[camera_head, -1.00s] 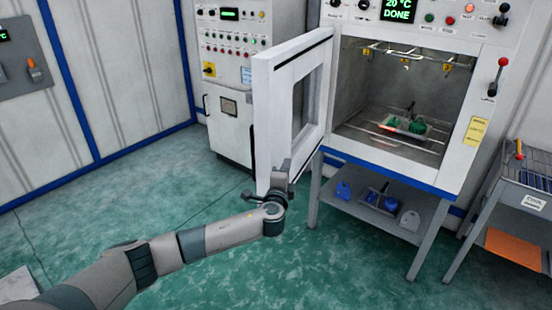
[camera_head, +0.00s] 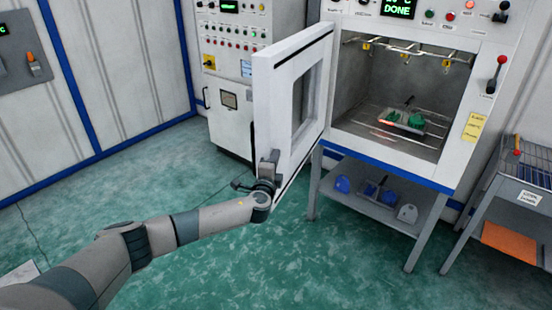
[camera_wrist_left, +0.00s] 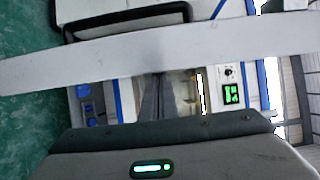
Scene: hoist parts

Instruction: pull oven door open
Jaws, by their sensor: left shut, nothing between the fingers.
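The white oven door (camera_head: 262,100) stands wide open in the head view, swung out to the left of the oven (camera_head: 455,165). Its window and inner face show. My left gripper (camera_head: 268,165) is at the door's lower free corner, shut and empty. Whether it touches the door cannot be told. In the left wrist view, the closed fingers (camera_wrist_left: 160,95) point toward a pale band crossing the picture, with a dark bar behind it. The door's handle is not clear in the head view. My right gripper is out of view.
The oven chamber holds a rack with a tray of green parts (camera_head: 405,118). Blue items (camera_head: 370,192) sit on the shelf below. A grey cart (camera_head: 520,190) stands at right, and a control cabinet (camera_head: 230,120) behind the door. The green floor in front is clear.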

